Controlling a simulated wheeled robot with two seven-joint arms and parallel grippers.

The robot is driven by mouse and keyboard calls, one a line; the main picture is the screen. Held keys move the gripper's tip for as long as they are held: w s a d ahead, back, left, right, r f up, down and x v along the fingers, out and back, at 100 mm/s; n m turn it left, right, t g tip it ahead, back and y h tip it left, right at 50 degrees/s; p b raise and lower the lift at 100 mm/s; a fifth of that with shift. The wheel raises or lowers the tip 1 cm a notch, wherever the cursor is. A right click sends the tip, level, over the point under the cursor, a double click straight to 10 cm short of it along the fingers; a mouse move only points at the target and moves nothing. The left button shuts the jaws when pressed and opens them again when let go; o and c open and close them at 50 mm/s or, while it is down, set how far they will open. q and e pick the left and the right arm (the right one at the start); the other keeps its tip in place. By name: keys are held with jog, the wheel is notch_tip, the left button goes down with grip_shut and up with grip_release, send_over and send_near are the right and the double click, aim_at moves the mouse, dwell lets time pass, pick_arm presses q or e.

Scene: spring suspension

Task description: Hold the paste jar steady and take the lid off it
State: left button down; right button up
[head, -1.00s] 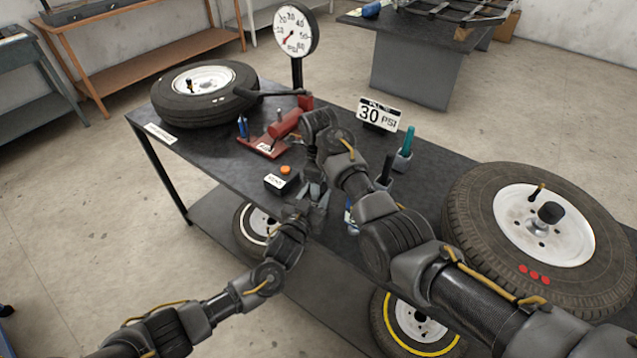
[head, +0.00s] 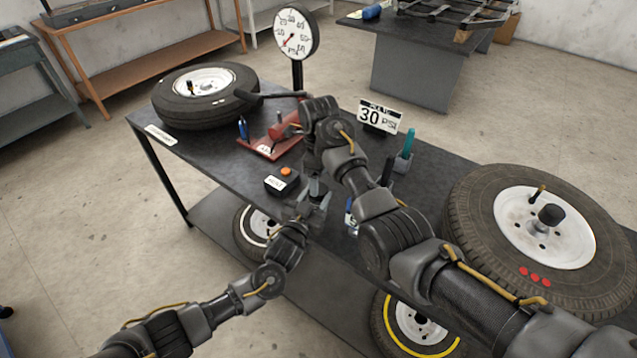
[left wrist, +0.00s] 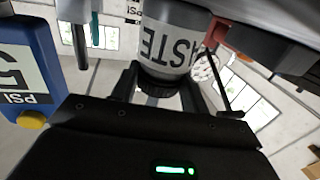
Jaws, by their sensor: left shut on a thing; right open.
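The paste jar (left wrist: 178,42) is a pale cylinder with a dark "PASTE" label, upside down in the left wrist view. Its dark ribbed lid (left wrist: 157,86) is on it. My left gripper (left wrist: 158,80) is shut on the jar, one finger on each side near the lid. In the head view my left gripper (head: 312,208) is at the near table edge, and the jar is mostly hidden there. My right gripper (head: 313,160) is open and points down above the left one. Its fingertips are hard to make out.
The black table (head: 210,172) holds a small black box with an orange button (head: 284,178), a red pump (head: 272,140), a gauge (head: 296,32), a "30 PSI" sign (head: 380,115), pens in a holder and two tires. A blue device (left wrist: 30,75) is beside the jar.

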pick_arm(q)
jog(key=shift+f, duration=0.1)
pick_arm(e)
jog(key=shift+r, duration=0.45)
pick_arm(q)
jog(key=c, duration=0.7)
grip_release()
jog(key=shift+o, duration=0.2)
pick_arm(e)
notch_tip(320, 180, down, 2)
jog(key=shift+b, duration=1)
pick_arm(q)
jog(key=v, duration=1)
jog(key=shift+s+a, duration=0.2)
jog(key=shift+s, duration=0.15)
